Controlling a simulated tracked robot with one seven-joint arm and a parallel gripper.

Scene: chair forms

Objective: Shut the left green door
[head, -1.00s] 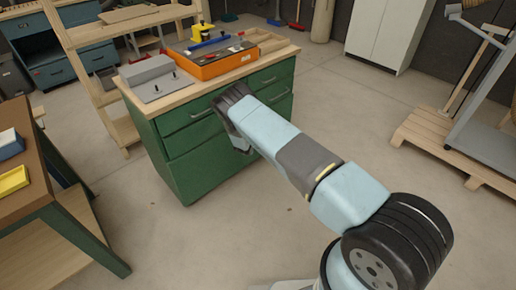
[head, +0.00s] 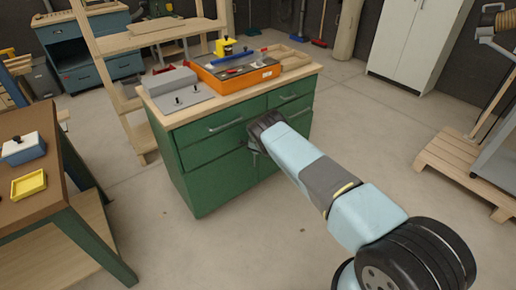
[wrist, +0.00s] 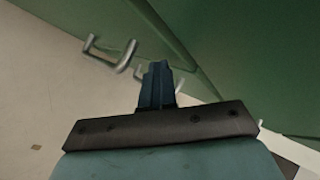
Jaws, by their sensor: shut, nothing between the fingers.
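The green cabinet (head: 185,177) stands ahead with its drawers and doors facing me. The left green door (head: 222,182) is below the wide left drawer (head: 212,142). It looks nearly flush with the front in the head view; a small gap is too hard to tell. My gripper (head: 252,150) is at the front, near the door's upper right part, and my wrist hides some of the front. In the wrist view my gripper (wrist: 157,68) is shut and empty, beside green panels (wrist: 235,50). A metal handle (wrist: 110,55) shows left of the fingers. Contact with the door is unclear.
An orange tray (head: 235,72) and a grey block (head: 168,80) are on the cabinet top. A brown-topped workbench (head: 40,190) stands at left and a wooden pallet (head: 460,165) at right. The floor (head: 290,215) before the cabinet is clear.

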